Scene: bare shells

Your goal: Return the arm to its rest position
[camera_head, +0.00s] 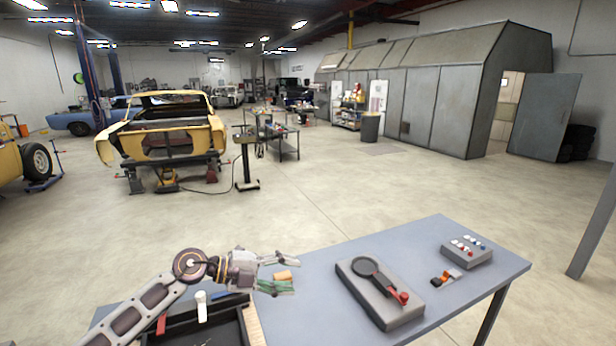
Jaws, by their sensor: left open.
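My left arm comes in from the lower left over the table (320,300). My left gripper (294,275) is open, its fingers spread and pointing right above the table's left part. A small tan block (283,275) shows between the fingers in the picture; I cannot tell whether it touches them. A green piece (276,288) shows by the lower finger, partly covered. My right gripper is not in view.
A black tray (240,330) with a white-knobbed and a red item lies below my arm. A grey box with a red-handled lever (390,318), a small orange-black part (447,277) and a button box (467,257) stand to the right. Open floor lies beyond.

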